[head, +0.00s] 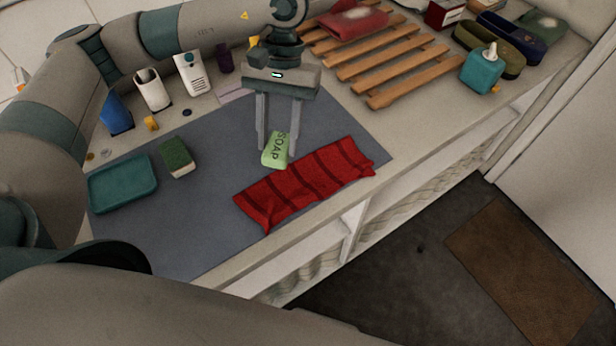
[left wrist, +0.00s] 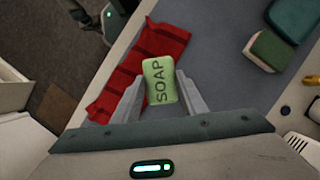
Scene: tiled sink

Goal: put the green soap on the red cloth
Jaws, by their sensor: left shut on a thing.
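The green soap (head: 275,150), marked SOAP, is between the fingers of my left gripper (head: 277,146). In the left wrist view the soap (left wrist: 159,81) sits between the two fingertips (left wrist: 158,88), and my left gripper is shut on it. The red cloth (head: 305,183) with dark stripes lies on the grey mat just in front of the soap. In the left wrist view the cloth (left wrist: 128,75) shows to the left of the soap. The soap appears beside the cloth's upper edge; its height above the mat is hard to tell.
The grey mat (head: 190,225) also holds a green-topped sponge (head: 176,157) and a teal tray (head: 122,184) to the left. A wooden rack (head: 395,75) and a teal soap dispenser (head: 481,70) stand at the back right. Several bottles and cups line the back left.

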